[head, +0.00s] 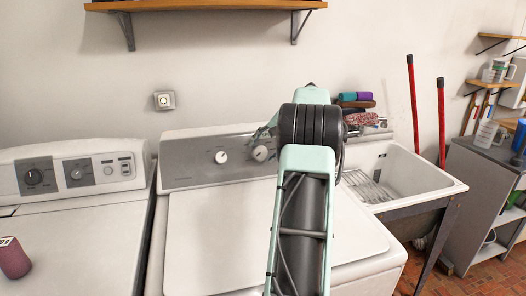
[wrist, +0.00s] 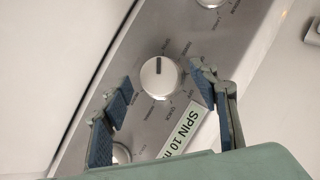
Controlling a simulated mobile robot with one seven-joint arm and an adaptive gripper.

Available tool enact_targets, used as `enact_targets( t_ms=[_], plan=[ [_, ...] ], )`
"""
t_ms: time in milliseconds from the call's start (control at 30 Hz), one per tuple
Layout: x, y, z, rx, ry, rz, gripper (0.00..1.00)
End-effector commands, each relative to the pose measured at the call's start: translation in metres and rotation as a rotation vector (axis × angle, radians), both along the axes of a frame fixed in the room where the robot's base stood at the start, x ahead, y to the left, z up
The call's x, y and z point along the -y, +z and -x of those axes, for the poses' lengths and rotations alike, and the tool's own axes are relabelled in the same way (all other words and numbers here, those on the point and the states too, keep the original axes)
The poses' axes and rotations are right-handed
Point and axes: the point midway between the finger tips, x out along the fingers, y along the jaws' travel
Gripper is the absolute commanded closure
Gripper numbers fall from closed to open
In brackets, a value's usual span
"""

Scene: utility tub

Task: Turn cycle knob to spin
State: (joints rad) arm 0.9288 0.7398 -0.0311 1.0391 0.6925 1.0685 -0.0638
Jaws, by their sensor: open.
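In the wrist view a round white-faced knob (wrist: 158,78) stands on the grey control panel, with small printed words around it. Its dark pointer line is toward the top of the picture. A pale label reading "SPIN 10 m" (wrist: 183,130) lies beside it, partly hidden by my gripper. My gripper (wrist: 162,76) is open, its blue-padded fingers on either side of the knob with gaps; contact is not visible. In the head view the knob (head: 261,154) is on the middle washer's panel, beside my gripper, whose fingers are mostly hidden by my arm.
Another knob (head: 221,157) is on the same panel, to the left. The washer lid (head: 220,225) is closed and clear. A second machine (head: 80,175) stands left, a utility tub (head: 415,172) right, and a wooden shelf (head: 205,4) hangs above.

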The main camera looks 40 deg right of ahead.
Motion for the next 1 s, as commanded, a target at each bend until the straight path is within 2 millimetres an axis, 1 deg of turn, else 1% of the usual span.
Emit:
enact_targets(
  t_ms=[33, 300, 500, 700, 1000],
  plan=[
    [0.001, 0.008, 0.006, 0.001, -0.001, 0.003, 0.45],
    [0.004, 0.052, 0.043, 0.002, -0.003, 0.002, 0.45],
    [0.005, 0.076, 0.063, 0.001, -0.001, 0.001, 0.45],
    [0.005, 0.084, 0.07, -0.001, 0.0, 0.0, 0.45],
    [0.005, 0.084, 0.07, -0.001, 0.0, 0.0, 0.45]
  ],
)
